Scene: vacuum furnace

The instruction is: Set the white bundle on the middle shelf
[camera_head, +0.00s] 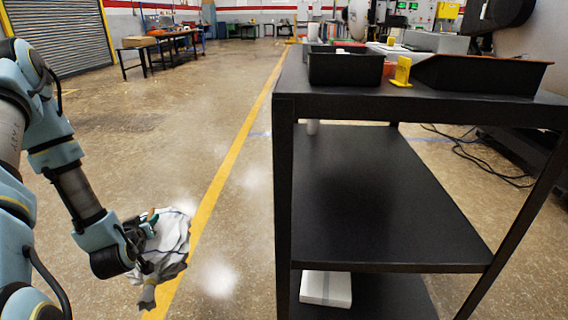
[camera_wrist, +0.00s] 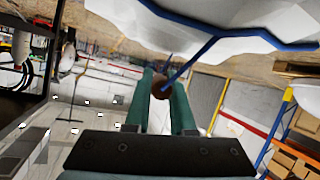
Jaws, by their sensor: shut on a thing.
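The white bundle (camera_head: 166,243) is a crumpled white cloth with dark blue bands, at the lower left of the head view. My gripper (camera_head: 148,222) is shut on it and holds it above the floor, left of the black cart. In the wrist view, my gripper's green fingers (camera_wrist: 161,100) close on a small brown part, and the white bundle (camera_wrist: 240,25) with its blue cord fills the top. The middle shelf (camera_head: 375,195) of the black cart is a flat dark board, mostly bare. The bundle is apart from the cart.
The cart's near left post (camera_head: 284,210) stands between the bundle and the shelf. A small pale cylinder (camera_head: 312,127) is at the shelf's back left corner. A white box (camera_head: 326,288) lies on the lower shelf. Black trays (camera_head: 345,68) and a yellow bracket (camera_head: 402,72) are on top.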

